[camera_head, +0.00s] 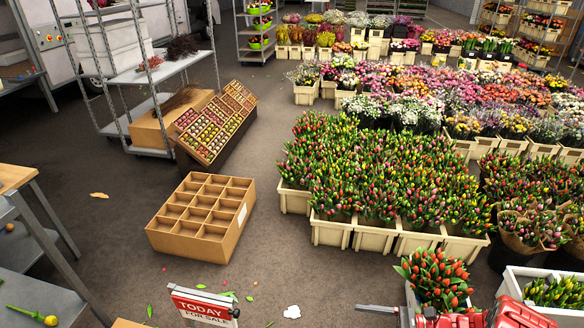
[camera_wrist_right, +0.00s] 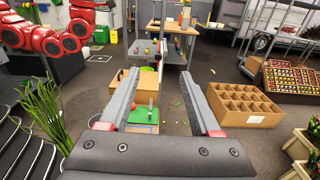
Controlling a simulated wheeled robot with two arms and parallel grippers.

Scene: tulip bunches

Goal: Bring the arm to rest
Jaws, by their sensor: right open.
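My right gripper (camera_wrist_right: 158,85) is open, with nothing between its two grey fingers in the right wrist view. In the head view a grey finger and red parts of my right arm (camera_head: 480,320) show at the bottom right edge, in front of a bunch of red tulips (camera_head: 437,277). My left gripper is not seen in the head view. A red arm (camera_wrist_right: 60,38), which looks like my left one, is at the upper left of the right wrist view; I cannot make out its jaws.
A divided cardboard box (camera_head: 202,217) stands on open floor. Crates of tulips (camera_head: 375,232) fill the middle and right. A sign (camera_head: 203,306) stands at the bottom. A metal table (camera_head: 40,290) is at the left. Green stems (camera_wrist_right: 38,115) rise beside the right gripper.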

